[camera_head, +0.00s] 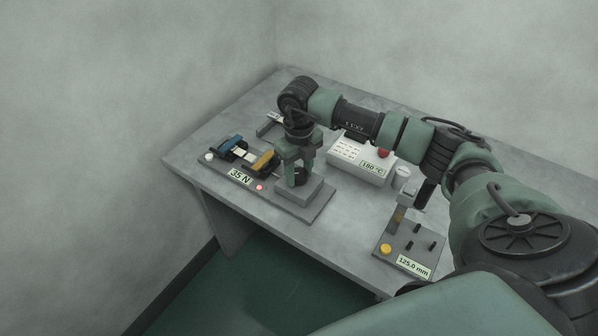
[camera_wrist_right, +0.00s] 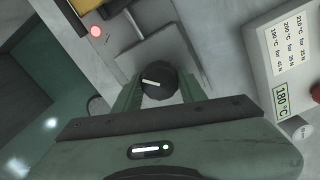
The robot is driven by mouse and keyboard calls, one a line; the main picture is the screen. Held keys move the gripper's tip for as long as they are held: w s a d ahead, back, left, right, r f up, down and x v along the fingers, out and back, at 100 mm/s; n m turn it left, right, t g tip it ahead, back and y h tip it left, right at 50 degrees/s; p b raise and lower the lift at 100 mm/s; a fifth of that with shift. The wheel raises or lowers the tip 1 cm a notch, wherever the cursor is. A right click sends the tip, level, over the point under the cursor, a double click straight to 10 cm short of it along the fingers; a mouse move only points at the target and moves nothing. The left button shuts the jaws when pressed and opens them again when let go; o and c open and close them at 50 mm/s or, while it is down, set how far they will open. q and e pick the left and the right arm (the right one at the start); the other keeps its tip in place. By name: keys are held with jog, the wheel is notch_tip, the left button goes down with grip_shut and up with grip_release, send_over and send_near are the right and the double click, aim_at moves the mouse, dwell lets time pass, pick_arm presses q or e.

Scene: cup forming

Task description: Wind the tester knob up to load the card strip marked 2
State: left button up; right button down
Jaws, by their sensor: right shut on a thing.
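The tester (camera_head: 316,207) is a flat grey base at the left of the table, with a blue clamp (camera_head: 231,146) and a yellow clamp (camera_head: 263,161). A pale strip (camera_head: 247,155) lies between the clamps; I cannot read a mark on it. The tester display (camera_head: 240,177) reads 35 N, and a red light (camera_head: 259,187) glows beside it. The black knob (camera_wrist_right: 159,84) has a white pointer line and stands on a grey block (camera_head: 298,193). My right gripper (camera_head: 297,178) points down and is shut on the knob. My left gripper is not in view.
A white box (camera_head: 361,160) reading 180 °C, with a printed list and a red button (camera_head: 383,153), stands behind the tester. A grey fixture (camera_head: 402,243) with black pegs, a yellow button (camera_head: 385,249) and a 125.0 mm display is at the right. Bare table lies between.

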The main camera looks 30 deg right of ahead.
aim_at(299, 173)
jog(key=shift+w+r, duration=0.1)
jog(key=c, duration=0.8)
grip_release()
notch_tip(299, 173, up, 8)
jog(key=shift+f+b, duration=0.1)
jog(key=shift+b, duration=0.65)
